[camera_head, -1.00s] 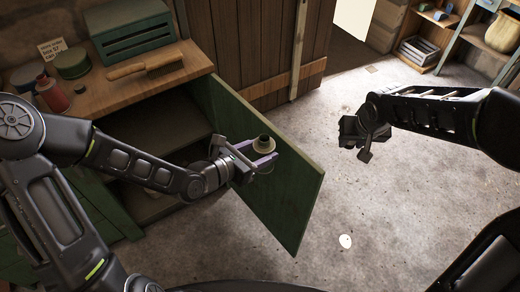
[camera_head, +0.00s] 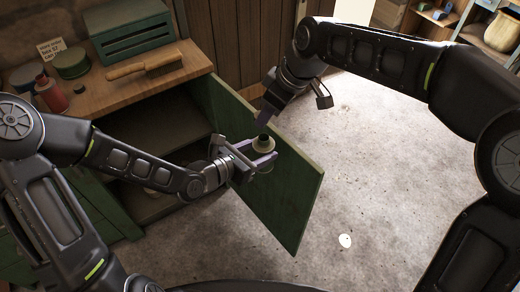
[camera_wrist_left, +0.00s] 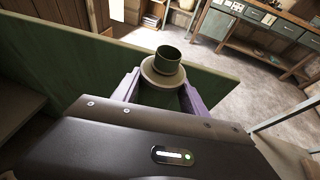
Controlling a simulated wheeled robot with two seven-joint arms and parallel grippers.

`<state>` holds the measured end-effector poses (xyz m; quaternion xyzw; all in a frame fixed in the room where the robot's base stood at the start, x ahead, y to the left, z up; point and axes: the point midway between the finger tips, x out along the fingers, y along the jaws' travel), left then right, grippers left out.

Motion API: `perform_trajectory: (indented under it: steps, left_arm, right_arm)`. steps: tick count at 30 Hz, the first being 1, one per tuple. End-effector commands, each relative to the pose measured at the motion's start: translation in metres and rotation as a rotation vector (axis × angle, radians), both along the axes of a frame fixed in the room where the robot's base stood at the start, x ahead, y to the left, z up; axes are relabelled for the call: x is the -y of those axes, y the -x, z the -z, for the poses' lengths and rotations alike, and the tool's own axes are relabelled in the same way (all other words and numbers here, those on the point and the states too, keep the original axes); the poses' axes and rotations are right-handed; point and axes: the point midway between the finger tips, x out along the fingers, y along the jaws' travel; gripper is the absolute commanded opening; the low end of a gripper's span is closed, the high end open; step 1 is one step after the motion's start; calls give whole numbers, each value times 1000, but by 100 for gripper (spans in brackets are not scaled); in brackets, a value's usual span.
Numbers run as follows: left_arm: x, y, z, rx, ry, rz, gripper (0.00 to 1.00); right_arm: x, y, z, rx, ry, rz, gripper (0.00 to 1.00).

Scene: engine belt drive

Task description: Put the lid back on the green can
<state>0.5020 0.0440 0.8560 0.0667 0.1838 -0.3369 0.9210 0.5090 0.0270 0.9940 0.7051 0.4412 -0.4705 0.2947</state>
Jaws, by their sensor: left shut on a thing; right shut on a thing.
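My left gripper (camera_head: 257,153) is shut on a small dark green can-like cylinder (camera_head: 263,139) with a wide cream collar. It stands upright between the purple fingers. In the left wrist view the cylinder (camera_wrist_left: 168,57) looks dark at its top, and I see no lid on it. A larger round green tin (camera_head: 71,63) stands on the workbench at the left.
An open green cabinet door (camera_head: 285,195) stands behind and below my left gripper. The concrete floor (camera_head: 390,170) at right is clear.

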Motion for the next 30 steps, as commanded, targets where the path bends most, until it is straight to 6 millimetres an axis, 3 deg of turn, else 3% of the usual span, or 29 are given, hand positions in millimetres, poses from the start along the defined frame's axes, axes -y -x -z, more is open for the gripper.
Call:
perform_trajectory:
  steps: [16, 30]
  left_arm:
    - [0, 0, -1, 2, 1, 0, 0]
    - [0, 0, -1, 2, 1, 0, 0]
  right_arm:
    - [1, 1, 3, 1, 2, -49, 0]
    - [1, 1, 38, 1, 2, -48, 0]
